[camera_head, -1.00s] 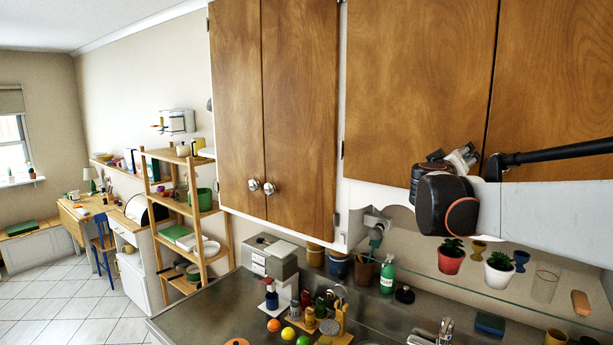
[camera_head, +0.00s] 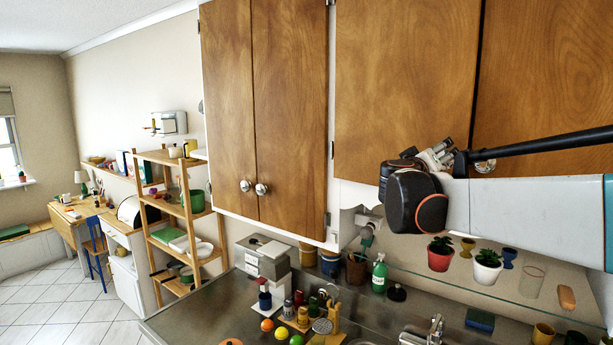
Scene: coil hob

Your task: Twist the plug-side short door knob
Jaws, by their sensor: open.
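The short pair of wooden doors hangs at the upper right; its left door (camera_head: 400,80) is nearer the wall socket with a plug (camera_head: 368,220). A round metal knob (camera_head: 485,164) shows at the lower left corner of the right short door (camera_head: 550,75), just below my thin black arm rod. The left short door's lower right corner, and any knob there, is hidden behind my gripper and arm. My gripper (camera_head: 440,152), small and grey, is open and only partly seen above my black wrist, in front of that corner. I cannot tell whether it touches anything.
A longer pair of doors (camera_head: 225,100) at the left has two knobs (camera_head: 245,185) (camera_head: 262,189). Below my arm, a glass shelf holds potted plants (camera_head: 440,253) and cups. The steel counter (camera_head: 190,315) carries a grey box, bottles and fruit.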

